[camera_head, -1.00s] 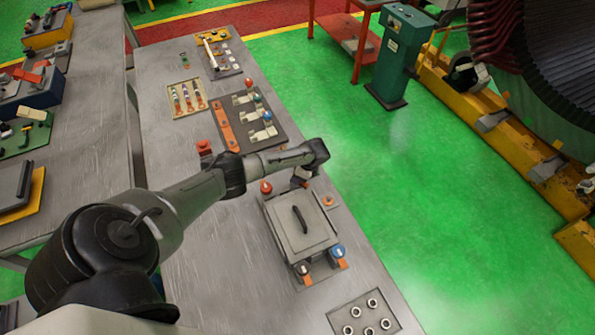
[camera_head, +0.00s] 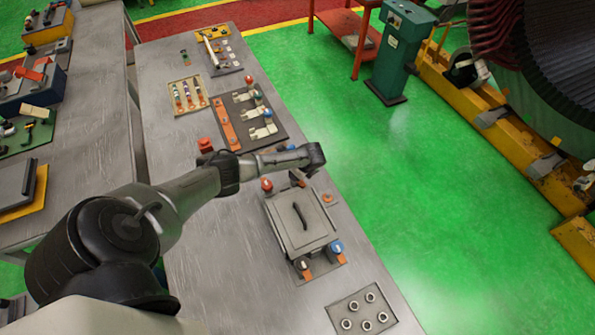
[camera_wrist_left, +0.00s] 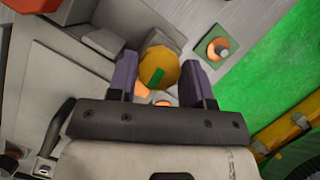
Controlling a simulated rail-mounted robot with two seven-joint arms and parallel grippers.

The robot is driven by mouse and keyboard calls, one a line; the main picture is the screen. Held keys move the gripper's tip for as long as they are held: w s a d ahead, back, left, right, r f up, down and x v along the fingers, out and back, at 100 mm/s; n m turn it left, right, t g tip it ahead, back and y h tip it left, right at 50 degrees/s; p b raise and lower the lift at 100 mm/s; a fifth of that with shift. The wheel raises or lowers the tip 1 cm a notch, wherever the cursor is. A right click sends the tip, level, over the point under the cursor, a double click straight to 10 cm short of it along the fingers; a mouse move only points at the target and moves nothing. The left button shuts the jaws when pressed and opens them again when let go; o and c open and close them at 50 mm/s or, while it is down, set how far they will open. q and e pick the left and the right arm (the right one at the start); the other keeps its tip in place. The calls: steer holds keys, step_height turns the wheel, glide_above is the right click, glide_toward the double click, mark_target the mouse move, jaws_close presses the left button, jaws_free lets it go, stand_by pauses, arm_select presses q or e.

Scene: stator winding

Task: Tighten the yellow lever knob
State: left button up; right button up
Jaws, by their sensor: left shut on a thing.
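The yellow lever knob (camera_wrist_left: 158,68) is round with a green mark and sits between my left gripper's two purple fingers in the left wrist view. My left gripper (camera_wrist_left: 160,78) is shut on it. In the head view my left arm reaches from the left to the far edge of the grey lidded box (camera_head: 286,232), and the left gripper (camera_head: 298,180) points down there. The yellow knob is hidden by my arm in that view. My right gripper is in no view.
Around the box are a red-orange knob (camera_head: 267,185), a dark-topped knob (camera_head: 302,264) and a blue knob (camera_head: 336,247). A plate with several rings (camera_head: 362,312) lies nearer. Trays of parts (camera_head: 250,115) lie farther up the table. The green floor (camera_head: 450,230) is to the right.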

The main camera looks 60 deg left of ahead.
arm_select(q)
steer(key=shift+w+d, duration=0.1)
steer(key=o, duration=0.7)
steer(key=shift+o, duration=1.2)
steer(key=v, duration=1.3)
steer(key=shift+r, duration=0.4)
steer(key=shift+d, duration=0.1)
